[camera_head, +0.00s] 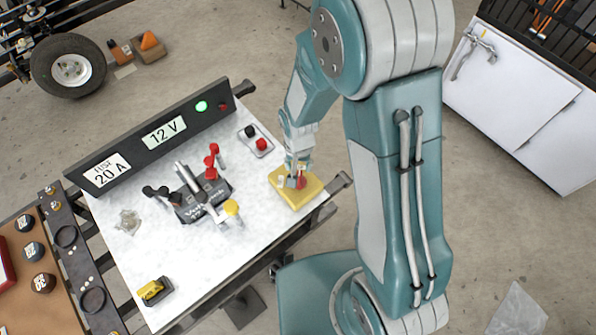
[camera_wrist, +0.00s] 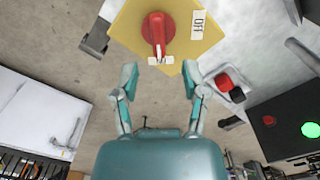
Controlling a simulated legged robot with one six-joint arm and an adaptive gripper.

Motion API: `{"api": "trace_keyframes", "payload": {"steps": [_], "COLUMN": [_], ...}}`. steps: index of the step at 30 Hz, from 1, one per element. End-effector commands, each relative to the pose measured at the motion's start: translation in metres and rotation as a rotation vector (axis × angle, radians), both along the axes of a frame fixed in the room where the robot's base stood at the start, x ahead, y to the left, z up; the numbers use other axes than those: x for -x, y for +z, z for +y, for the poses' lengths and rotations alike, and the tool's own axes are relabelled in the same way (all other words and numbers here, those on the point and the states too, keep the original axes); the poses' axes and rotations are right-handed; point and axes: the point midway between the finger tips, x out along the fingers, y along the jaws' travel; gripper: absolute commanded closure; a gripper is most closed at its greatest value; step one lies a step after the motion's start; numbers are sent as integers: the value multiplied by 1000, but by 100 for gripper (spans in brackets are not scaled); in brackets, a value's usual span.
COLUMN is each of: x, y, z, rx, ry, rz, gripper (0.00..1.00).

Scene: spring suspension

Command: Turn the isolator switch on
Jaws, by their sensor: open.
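The isolator switch is a red rotary knob (camera_wrist: 158,28) on a yellow plate (camera_wrist: 122,32), at the top of the wrist view. Its red handle points down in that view, over a white label (camera_wrist: 153,61) whose text I cannot read. A label reading OFF (camera_wrist: 197,25) is right of the knob. In the head view the yellow plate (camera_head: 309,192) lies at the table's right corner; the arm's end partly covers the red knob (camera_head: 300,181). My gripper (camera_wrist: 159,78) is open and empty, its fingertips spread either side of the handle's line, apart from the knob in the wrist picture.
A small box with red and black buttons (camera_head: 256,141) sits near the plate. A dark panel (camera_head: 137,142) with a lit green lamp (camera_head: 201,106) runs along the table's back. A clamp-like device with red and black handles (camera_head: 200,196) stands mid-table.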

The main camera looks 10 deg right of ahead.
Motion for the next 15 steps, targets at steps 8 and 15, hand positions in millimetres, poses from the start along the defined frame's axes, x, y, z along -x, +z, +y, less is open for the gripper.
{"api": "trace_keyframes", "payload": {"steps": [8,15], "x": [-2,-1], "y": [45,57], "z": [1,1], "rx": [0,1], "ry": [0,0], "rz": [-4,0], "gripper": [43,43]}}
